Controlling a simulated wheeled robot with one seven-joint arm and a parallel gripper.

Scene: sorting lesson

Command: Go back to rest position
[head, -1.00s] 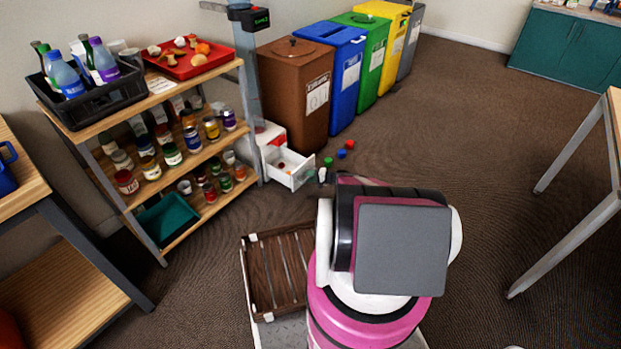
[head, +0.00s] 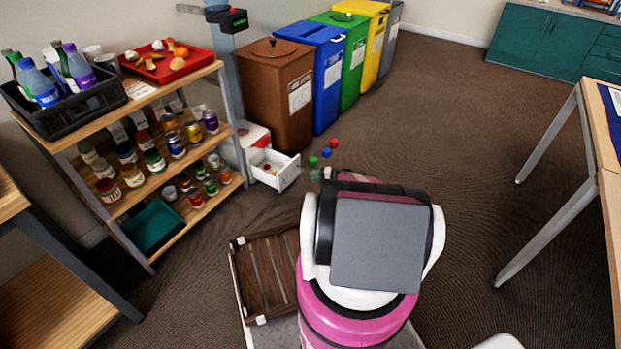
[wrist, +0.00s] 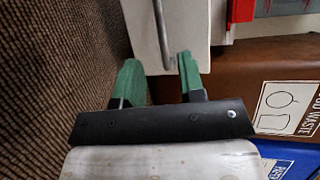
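My gripper (wrist: 160,77) is open and empty in the wrist view, its two green fingertips apart. The white drawer front (wrist: 185,45) lies beyond the tips. Its metal bar handle (wrist: 162,30) shows in line with the gap between them; I cannot tell whether any tip touches it. In the head view my pink and white arm stands low in the centre and hides most of the gripper. The white drawer (head: 288,178) is pulled open at the shelf's right end, with small items inside.
Small red (head: 334,143) and blue (head: 326,153) pieces show past the drawer. The brown bin (head: 262,95) and other coloured bins line the wall. A loaded shelf (head: 150,187) stands left, a wooden crate (head: 265,275) beside my base, a table (head: 610,190) right. Centre-right floor is clear.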

